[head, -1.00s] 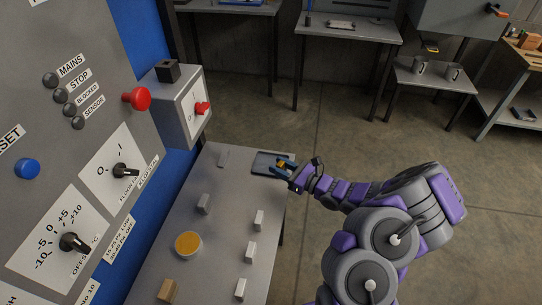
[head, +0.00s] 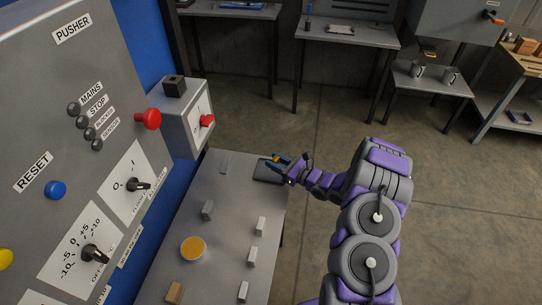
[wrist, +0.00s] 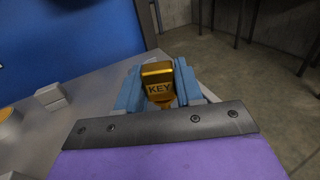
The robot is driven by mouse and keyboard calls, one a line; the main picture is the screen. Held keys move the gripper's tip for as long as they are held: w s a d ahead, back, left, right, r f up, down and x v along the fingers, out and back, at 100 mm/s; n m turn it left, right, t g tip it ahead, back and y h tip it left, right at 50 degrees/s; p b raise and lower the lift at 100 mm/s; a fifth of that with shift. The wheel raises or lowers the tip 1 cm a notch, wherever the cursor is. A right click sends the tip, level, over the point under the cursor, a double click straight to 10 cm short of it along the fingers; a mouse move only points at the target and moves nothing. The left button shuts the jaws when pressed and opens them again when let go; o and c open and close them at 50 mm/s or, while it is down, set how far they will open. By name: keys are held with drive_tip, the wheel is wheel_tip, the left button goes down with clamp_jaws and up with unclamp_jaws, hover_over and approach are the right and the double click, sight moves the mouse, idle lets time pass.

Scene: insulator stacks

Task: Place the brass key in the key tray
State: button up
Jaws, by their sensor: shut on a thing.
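The brass key (wrist: 158,84), marked "KEY", is held between the blue fingers of my gripper (wrist: 157,90) in the wrist view. In the head view my gripper (head: 279,160) is at the far right corner of the grey table, over the dark key tray (head: 268,171). The key shows there only as a small yellow-orange spot. I cannot tell whether the key touches the tray. The tray is partly covered by my gripper.
The grey table (head: 222,230) carries several small pale blocks, a round dish with an orange top (head: 193,249) and a wooden block (head: 175,292). A control panel (head: 60,150) and a grey box with a red knob (head: 190,125) stand at left. Open floor lies to the right.

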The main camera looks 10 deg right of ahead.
drive_tip(key=shift+w+a+r+p, duration=0.3)
drive_tip(key=shift+w+p, duration=0.1)
drive_tip(key=shift+p, duration=0.7)
drive_tip(key=shift+w+f+p, duration=0.25)
drive_tip(key=shift+w+p, duration=0.45)
drive_tip(key=shift+w, duration=0.2)
drive_tip(key=shift+w+a+f, duration=0.1)
drive_tip(key=shift+w, duration=0.25)
drive_tip(key=shift+f, duration=1.85)
drive_tip(key=o, duration=1.1)
drive_tip(key=shift+r, duration=0.1)
